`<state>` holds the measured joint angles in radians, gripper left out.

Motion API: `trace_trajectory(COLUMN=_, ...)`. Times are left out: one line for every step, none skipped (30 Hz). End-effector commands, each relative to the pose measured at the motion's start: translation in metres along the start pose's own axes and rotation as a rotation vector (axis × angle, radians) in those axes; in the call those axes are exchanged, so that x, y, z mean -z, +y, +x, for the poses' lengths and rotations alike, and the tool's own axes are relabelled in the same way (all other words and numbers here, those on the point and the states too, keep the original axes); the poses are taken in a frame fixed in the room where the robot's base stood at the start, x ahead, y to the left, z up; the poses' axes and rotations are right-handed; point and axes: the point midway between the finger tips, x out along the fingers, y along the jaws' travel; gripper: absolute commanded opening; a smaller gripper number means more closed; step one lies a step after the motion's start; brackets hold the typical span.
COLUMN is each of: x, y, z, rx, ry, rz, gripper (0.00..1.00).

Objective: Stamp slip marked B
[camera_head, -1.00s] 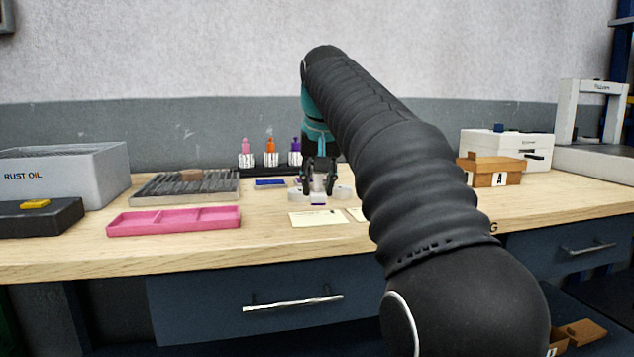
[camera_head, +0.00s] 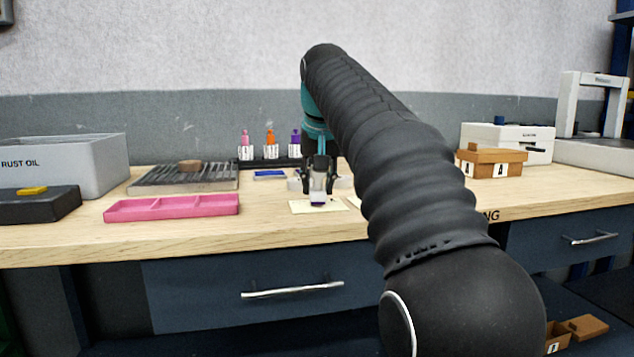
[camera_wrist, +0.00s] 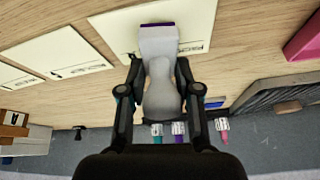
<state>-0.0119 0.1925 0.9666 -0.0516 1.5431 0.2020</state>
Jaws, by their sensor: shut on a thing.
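My gripper (camera_head: 320,180) is shut on a pale grey stamp (camera_wrist: 160,75) with a purple lower edge. In the head view the stamp (camera_head: 318,196) is upright in front of the fingers, over the right part of a cream slip (camera_head: 301,206). In the wrist view it overlaps this slip (camera_wrist: 193,20); I cannot tell whether it touches the paper. A second slip (camera_wrist: 62,53) and a third slip (camera_wrist: 17,79) lie beside it in the wrist view. The slips' small dark marks are too small to read. My arm hides most of the other slips in the head view.
A blue pad (camera_head: 270,175) and a rack of colored-topped bottles (camera_head: 270,150) stand behind. A pink divided tray (camera_head: 172,207) and slatted grey tray (camera_head: 185,178) are left. A wooden box marked A (camera_head: 492,163) stands right. The bench front (camera_head: 200,240) is clear.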

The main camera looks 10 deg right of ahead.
Motion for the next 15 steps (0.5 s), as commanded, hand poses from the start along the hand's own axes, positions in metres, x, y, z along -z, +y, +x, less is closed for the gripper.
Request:
trace_trajectory(x=0.0, y=0.0, z=0.0, rx=0.0, ry=0.0, rz=0.0, gripper=0.11)
trace_trajectory(x=-0.0001, y=0.0, z=0.0001, rx=0.0, ry=0.0, rz=0.0, gripper=0.11)
trace_trajectory(x=-0.0002, y=0.0, z=0.0003, rx=0.0, ry=0.0, rz=0.0, gripper=0.11)
trace_trajectory(x=-0.0003, y=0.0, z=0.0005, rx=0.0, ry=0.0, rz=0.0, gripper=0.11)
trace_trajectory(x=-0.0004, y=0.0, z=0.0007, rx=0.0, ry=0.0, rz=0.0, gripper=0.11)
trace_trajectory(x=-0.0006, y=0.0, z=0.0011, rx=0.0, ry=0.0, rz=0.0, gripper=0.11)
trace_trajectory(x=-0.0007, y=0.0, z=0.0014, rx=0.0, ry=0.001, rz=0.0, gripper=0.11)
trace_trajectory(x=-0.0008, y=0.0, z=0.0017, rx=0.0, ry=0.001, rz=0.0, gripper=0.11)
trace_trajectory(x=-0.001, y=0.0001, z=0.0021, rx=0.0, ry=0.001, rz=0.0, gripper=0.11)
trace_trajectory(x=-0.0011, y=0.0, z=0.0023, rx=0.0, ry=0.001, rz=0.0, gripper=0.11)
trace_trajectory(x=-0.0013, y=0.0001, z=0.0026, rx=0.0, ry=0.001, rz=0.0, gripper=0.11)
trace_trajectory(x=-0.0014, y=0.0001, z=0.003, rx=0.0, ry=0.001, rz=0.0, gripper=0.11)
trace_trajectory(x=-0.0016, y=0.0001, z=0.0033, rx=0.0, ry=0.001, rz=0.0, gripper=0.11)
trace_trajectory(x=-0.0017, y=0.0001, z=0.0035, rx=0.0, ry=0.001, rz=0.0, gripper=0.11)
trace_trajectory(x=-0.0019, y=0.0001, z=0.0039, rx=0.0, ry=0.001, rz=0.0, gripper=0.11)
